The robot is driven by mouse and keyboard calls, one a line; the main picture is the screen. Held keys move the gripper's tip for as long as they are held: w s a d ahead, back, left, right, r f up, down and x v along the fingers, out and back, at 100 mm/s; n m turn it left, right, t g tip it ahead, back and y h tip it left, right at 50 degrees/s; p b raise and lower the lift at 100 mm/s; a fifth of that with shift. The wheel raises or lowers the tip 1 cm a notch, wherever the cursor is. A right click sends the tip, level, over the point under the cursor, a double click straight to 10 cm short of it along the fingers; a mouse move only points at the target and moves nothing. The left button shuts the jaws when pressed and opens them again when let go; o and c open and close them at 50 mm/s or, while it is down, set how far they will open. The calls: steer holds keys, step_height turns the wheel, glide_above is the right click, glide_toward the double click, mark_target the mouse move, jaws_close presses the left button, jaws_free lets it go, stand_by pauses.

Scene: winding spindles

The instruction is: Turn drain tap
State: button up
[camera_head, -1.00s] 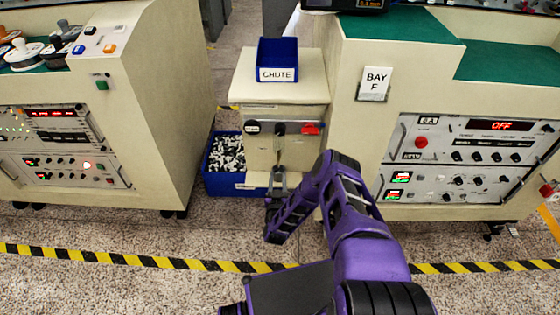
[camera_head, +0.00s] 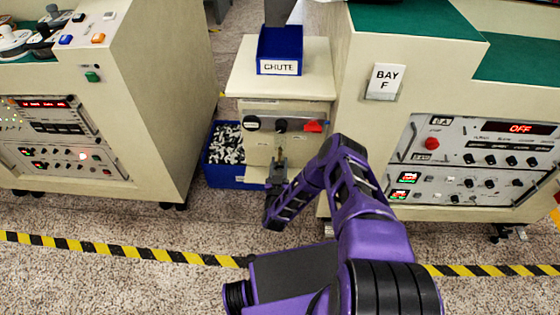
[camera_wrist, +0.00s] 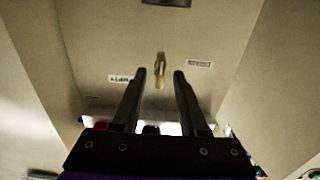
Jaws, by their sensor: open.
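A small brass-coloured tap lever (camera_wrist: 160,68) points along the pale cabinet face in the wrist view, with a white label on each side. My gripper (camera_wrist: 160,76) is open. Its two dark fingers lie to the left and right of the lever's lower end, with a gap on both sides; I cannot tell how far they are from it in depth. In the head view my gripper (camera_head: 278,164) is in front of the small cream cabinet (camera_head: 263,155), below its row of knobs. I cannot make out the lever there.
A blue CHUTE box (camera_head: 280,45) stands on top. A blue bin (camera_head: 211,172) of small parts sits on the floor at left. Larger consoles flank the cabinet closely.

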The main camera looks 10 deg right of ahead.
jaws_close()
stand_by(0.3)
steer(key=shift+m, duration=0.3)
steer(key=m, duration=0.3)
steer(key=shift+d+m, duration=0.1)
steer(key=shift+m, duration=0.2)
steer(key=m, duration=1.3)
steer(key=shift+d+f+m, duration=0.1)
steer(key=shift+d+m, duration=0.05)
steer(key=shift+m, duration=0.15)
stand_by(0.4)
